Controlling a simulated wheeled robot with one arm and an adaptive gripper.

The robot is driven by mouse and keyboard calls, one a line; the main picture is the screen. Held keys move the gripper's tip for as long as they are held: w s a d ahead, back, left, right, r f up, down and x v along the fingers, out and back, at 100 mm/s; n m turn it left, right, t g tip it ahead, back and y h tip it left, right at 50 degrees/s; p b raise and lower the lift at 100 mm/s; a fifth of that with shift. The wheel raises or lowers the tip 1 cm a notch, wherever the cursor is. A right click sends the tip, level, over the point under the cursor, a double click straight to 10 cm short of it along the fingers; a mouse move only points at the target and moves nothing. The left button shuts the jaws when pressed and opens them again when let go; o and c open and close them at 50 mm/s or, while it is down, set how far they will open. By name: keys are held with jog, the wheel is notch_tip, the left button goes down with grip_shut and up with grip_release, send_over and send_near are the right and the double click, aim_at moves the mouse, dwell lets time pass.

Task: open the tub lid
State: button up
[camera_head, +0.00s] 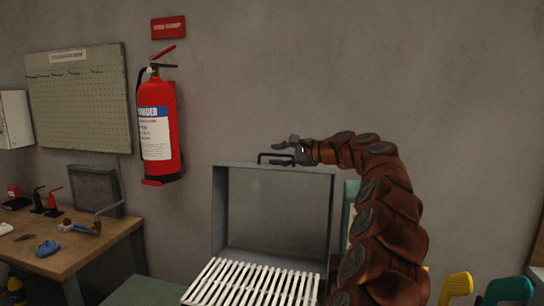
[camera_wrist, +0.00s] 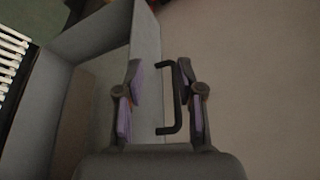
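The tub lid (camera_head: 278,207) is a grey, shallow, box-like panel. In the head view it stands upright behind a white slatted rack, so the tub looks open. A black bar handle (camera_head: 275,158) is at the lid's top edge; it also shows in the wrist view (camera_wrist: 177,98). My gripper (camera_head: 288,143) is at the handle, at the top of the lid. In the wrist view its fingers (camera_wrist: 162,72) are apart, one on each side of the handle. The handle lies closer to the right finger; whether they touch is unclear. The tub's body is mostly out of view.
The white slatted rack (camera_head: 252,284) lies in front of the lid. A red fire extinguisher (camera_head: 158,128) hangs on the wall at left. A wooden workbench (camera_head: 75,252) with tools stands at far left. Yellow (camera_head: 456,286) and green (camera_head: 508,290) shapes stand at lower right.

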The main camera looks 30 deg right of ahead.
jog(key=v, duration=0.9)
